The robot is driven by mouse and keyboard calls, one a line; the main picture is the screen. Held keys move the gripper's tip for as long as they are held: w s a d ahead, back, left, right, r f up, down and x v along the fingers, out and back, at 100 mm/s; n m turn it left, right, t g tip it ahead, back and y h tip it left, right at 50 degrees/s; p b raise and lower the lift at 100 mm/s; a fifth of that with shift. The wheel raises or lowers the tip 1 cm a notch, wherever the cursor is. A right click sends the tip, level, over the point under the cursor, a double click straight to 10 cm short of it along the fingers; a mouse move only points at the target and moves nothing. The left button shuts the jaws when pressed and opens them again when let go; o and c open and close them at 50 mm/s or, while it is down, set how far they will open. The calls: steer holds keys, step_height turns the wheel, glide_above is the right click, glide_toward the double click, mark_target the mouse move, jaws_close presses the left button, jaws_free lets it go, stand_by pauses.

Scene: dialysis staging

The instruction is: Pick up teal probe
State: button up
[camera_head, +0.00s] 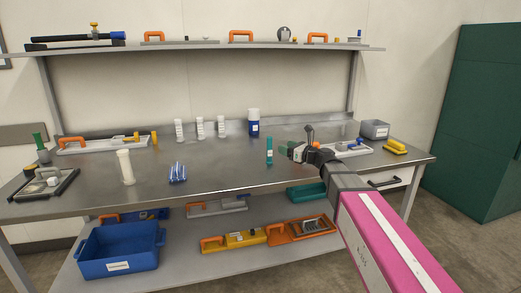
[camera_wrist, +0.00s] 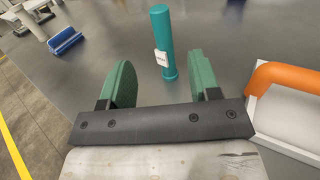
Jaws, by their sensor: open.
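The teal probe (camera_head: 269,151) is a slim teal cylinder with a small white label, standing on the steel bench right of the middle. In the wrist view the teal probe (camera_wrist: 162,45) shows ahead of my gripper, between the lines of its two fingers but beyond their tips. My gripper (camera_head: 286,149) has green fingers and is just right of the probe in the head view. In the wrist view my gripper (camera_wrist: 160,82) is open, with nothing between its fingers. A gap shows between the fingers and the probe.
An orange-handled white tray (camera_wrist: 290,92) lies close on the right in the wrist view. A blue-capped bottle (camera_head: 254,124) and several white bottles stand behind. A blue clip rack (camera_head: 177,173) and white cylinder (camera_head: 126,167) stand left. A shelf (camera_head: 200,48) runs above the bench.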

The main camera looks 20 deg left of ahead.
mark_target(269, 150)
steer(key=x, duration=1.2)
steer(key=shift+d, duration=0.15)
steer(key=c, duration=1)
